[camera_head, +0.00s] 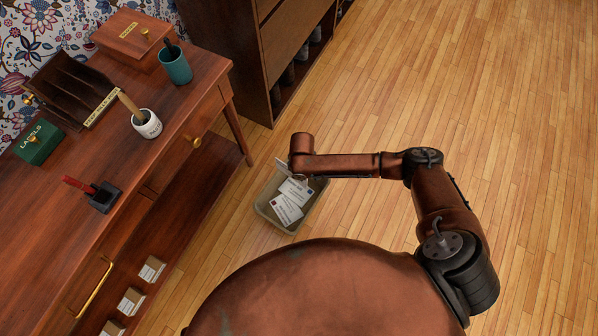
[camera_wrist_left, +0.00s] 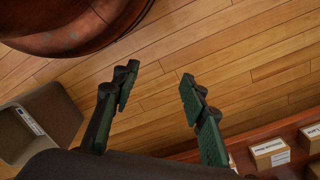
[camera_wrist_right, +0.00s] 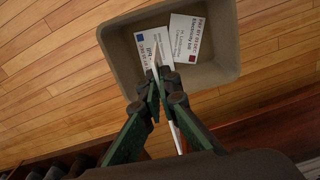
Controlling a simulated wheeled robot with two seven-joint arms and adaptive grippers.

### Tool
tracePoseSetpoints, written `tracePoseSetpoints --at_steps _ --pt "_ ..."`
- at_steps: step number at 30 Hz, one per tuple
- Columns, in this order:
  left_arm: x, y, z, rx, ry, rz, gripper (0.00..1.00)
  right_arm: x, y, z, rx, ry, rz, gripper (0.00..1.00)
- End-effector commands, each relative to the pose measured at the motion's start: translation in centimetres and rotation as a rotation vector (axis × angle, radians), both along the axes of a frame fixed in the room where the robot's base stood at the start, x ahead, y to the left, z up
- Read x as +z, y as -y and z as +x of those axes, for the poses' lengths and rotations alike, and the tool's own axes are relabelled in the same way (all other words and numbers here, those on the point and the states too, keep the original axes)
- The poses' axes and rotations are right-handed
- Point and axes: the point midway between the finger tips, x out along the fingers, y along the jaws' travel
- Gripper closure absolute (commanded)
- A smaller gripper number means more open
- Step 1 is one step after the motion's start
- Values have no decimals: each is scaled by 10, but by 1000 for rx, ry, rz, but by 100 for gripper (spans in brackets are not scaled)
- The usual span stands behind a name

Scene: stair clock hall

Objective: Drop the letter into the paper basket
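The paper basket (camera_head: 264,211) is a beige open bin on the floor beside the desk; it also shows in the right wrist view (camera_wrist_right: 228,45). Two white letters lie inside, one with a blue stamp (camera_wrist_right: 150,42) and one with a red stamp (camera_wrist_right: 188,36). My right gripper (camera_wrist_right: 165,84) is above the basket, its fingers nearly together on a thin white letter seen edge-on (camera_wrist_right: 178,138). In the head view that letter (camera_head: 283,168) sticks out beside the gripper (camera_head: 298,178). My left gripper (camera_wrist_left: 157,82) is open and empty over the floor, outside the head view.
The wooden desk (camera_head: 120,150) at left carries a letter rack (camera_head: 70,85), teal cup (camera_head: 175,66), white pen pot (camera_head: 147,124) and green box (camera_head: 38,142). Small boxes (camera_head: 131,300) sit on its lower shelf. A dark cabinet (camera_head: 250,50) stands behind. The floor at right is clear.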

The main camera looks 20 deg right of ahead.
Motion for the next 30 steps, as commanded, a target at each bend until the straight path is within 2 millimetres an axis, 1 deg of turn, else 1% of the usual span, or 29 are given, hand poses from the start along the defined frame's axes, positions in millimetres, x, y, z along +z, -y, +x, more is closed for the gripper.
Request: tracePoseSetpoints --at_steps 1,3,6,7,9,14,19,23,25,30 --pt "-5 1 -3 3 -13 -2 60 -39 1 -5 24 -13 -1 100" --pt "1 1 -3 5 -20 -4 60 -64 3 -7 58 -10 0 100" --pt "9 1 -3 7 -29 -5 60 -90 4 -9 97 -7 0 100" --pt "11 1 -2 8 -30 -5 60 -95 5 -9 105 -5 0 100" --pt "15 2 -3 9 -33 -6 60 -103 5 -10 121 -2 2 100" --pt "22 6 0 8 -24 -13 60 -113 5 -10 133 1 1 100" --pt "32 11 9 5 8 -34 60 -128 6 -11 133 -1 1 100" --pt "44 22 17 3 41 -59 60 -144 6 -11 131 -3 1 100" --pt "36 27 23 1 66 -71 60 -145 6 -10 131 -1 1 100" --pt "19 38 38 -2 127 -101 60 -154 5 -10 131 0 2 100"
